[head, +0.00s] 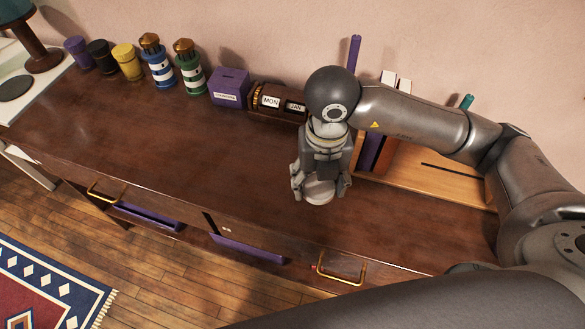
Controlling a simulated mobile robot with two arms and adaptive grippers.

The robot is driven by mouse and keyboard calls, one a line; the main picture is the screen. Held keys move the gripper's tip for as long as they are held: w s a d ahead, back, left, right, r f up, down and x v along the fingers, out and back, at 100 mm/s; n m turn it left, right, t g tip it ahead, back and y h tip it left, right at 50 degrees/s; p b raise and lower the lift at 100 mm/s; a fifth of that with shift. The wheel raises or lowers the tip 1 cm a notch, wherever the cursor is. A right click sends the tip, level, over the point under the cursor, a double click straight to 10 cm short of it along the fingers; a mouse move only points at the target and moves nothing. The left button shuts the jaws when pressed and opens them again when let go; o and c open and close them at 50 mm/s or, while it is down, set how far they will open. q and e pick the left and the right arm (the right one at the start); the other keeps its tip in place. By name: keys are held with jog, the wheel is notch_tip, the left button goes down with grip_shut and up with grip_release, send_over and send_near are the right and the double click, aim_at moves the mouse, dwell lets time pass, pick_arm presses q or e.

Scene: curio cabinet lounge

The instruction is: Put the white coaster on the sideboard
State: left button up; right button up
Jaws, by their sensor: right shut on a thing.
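My right gripper (320,187) points down over the front middle of the brown wooden sideboard (170,160). It is shut on a pale, round, flat thing, the white coaster (318,194), whose front part shows between the fingers. The coaster is at or just above the sideboard top; I cannot tell whether it touches. The gripper hides the rest of it. My left gripper is out of view.
Along the wall stand several small canisters, a blue striped lighthouse (157,62), a green one (188,68), a purple box (230,88) and a calendar block (276,100). A wooden organizer (430,172) stands right of my gripper. The sideboard's left middle is clear.

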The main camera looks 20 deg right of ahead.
jog(key=w+f, duration=0.2)
jog(key=w+a+f+p, duration=0.1)
jog(key=w+f, duration=0.1)
jog(key=w, duration=0.1)
jog(key=w+f, duration=0.3)
jog(key=shift+w+a+f, duration=0.1)
jog(key=shift+a, duration=0.2)
notch_tip(320, 180, down, 3)
jog(key=shift+f+p, duration=0.1)
jog(key=shift+p, duration=0.3)
jog(key=shift+w+f, duration=0.1)
jog(key=shift+f, duration=0.1)
jog(key=o, duration=1.1)
jog(key=shift+c, duration=0.2)
jog(key=shift+r, duration=0.1)
